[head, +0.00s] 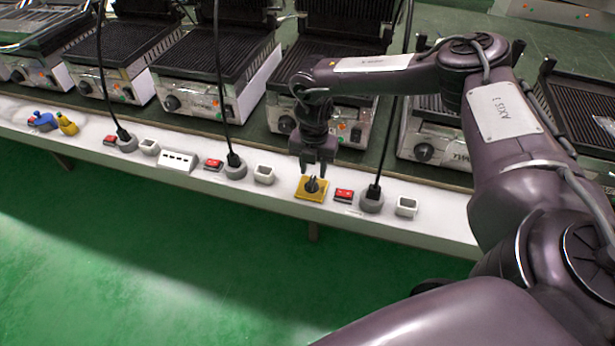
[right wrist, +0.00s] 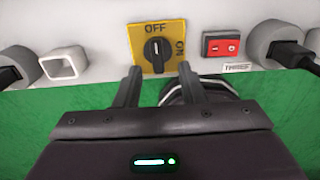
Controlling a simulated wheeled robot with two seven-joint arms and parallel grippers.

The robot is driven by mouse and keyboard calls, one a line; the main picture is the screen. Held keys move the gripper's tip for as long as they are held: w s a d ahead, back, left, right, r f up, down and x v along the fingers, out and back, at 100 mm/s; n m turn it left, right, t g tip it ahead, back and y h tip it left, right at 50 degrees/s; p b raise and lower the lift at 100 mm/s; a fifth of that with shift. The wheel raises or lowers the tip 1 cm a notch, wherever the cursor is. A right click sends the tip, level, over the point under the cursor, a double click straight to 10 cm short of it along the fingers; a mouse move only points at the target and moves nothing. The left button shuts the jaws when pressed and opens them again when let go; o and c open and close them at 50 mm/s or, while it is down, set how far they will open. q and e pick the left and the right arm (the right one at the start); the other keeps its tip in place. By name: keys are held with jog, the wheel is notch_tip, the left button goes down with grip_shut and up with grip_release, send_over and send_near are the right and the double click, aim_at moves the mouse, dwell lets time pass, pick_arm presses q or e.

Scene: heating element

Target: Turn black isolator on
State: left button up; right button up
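The black isolator is a black rotary knob (right wrist: 156,49) on a square yellow plate (right wrist: 138,37) marked OFF at the top and ON at the right. Its white pointer line stands upright, towards OFF. In the head view the yellow plate (head: 302,194) and knob (head: 313,184) sit on the white ledge. My right gripper (head: 314,171) is just above the knob in the head view. In the right wrist view its fingers (right wrist: 160,70) are apart and empty, with the knob beyond the gap between them; I see no contact. My left gripper is not in view.
A red switch (right wrist: 221,44) and a grey round socket with a black plug (right wrist: 272,43) are right of the isolator. A white square socket (right wrist: 63,64) is at its left. Contact grills (head: 205,60) stand behind the white ledge (head: 440,225), with hanging black cables.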

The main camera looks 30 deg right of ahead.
aim_at(312, 180)
jog(key=shift+w+f, duration=0.1)
jog(key=shift+f, duration=2.2)
jog(key=shift+a, duration=0.1)
jog(key=shift+c, duration=0.5)
grip_shut()
